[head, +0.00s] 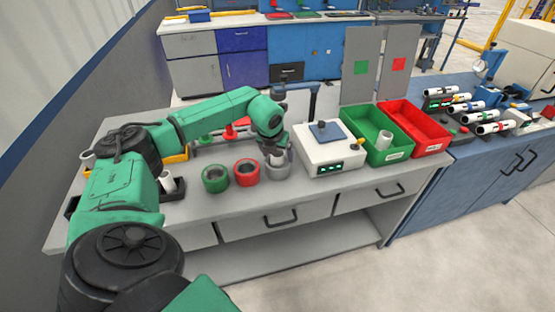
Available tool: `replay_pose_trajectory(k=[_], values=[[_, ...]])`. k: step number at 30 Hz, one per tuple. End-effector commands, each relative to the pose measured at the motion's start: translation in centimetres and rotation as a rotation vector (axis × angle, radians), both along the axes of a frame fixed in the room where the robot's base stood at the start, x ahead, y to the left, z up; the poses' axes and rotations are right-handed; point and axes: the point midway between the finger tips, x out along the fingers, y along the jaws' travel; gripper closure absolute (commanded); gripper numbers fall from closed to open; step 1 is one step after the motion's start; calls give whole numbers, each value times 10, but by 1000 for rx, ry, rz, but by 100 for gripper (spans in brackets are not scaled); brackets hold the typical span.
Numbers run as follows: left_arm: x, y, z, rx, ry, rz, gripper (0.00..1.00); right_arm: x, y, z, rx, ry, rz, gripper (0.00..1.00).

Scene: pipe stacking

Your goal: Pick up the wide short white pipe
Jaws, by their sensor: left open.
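My left gripper (276,152) is open and points down, right over a grey-white round holder (281,171) at the table's front middle. Something pale shows at the fingertips, but I cannot tell whether it is a pipe standing in the holder. A white pipe (384,141) leans in the green bin (376,155). Another white pipe (168,181) stands in a black tray at the left, and a further white one (88,158) shows beyond my arm. I cannot tell for sure which is the wide short one. My right gripper is out of view.
A green ring (215,179) and a red ring (246,173) stand left of the gripper. A white box with a green display (325,157) is close on its right. A red bin (428,140) is beyond. Several striped pipes lie on the blue bench (450,168).

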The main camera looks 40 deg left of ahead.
Motion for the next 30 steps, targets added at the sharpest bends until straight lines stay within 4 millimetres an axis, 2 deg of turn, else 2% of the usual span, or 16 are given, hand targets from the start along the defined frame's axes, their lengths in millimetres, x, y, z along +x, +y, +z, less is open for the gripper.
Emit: replay_pose_trajectory(k=[2,3,9,11,20,23,26,30], values=[[0,0,0,0,0,0,7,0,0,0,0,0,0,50],[0,0,0,0,0,0,23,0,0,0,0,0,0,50],[0,0,0,0,0,0,97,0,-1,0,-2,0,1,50],[0,0,0,0,0,0,100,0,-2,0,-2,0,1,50],[1,0,8,0,-2,1,100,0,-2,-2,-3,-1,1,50],[1,0,21,0,-4,1,100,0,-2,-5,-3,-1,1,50],[1,0,43,0,-6,-1,100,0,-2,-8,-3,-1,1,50],[1,0,85,-1,-8,-1,100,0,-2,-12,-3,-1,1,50]])
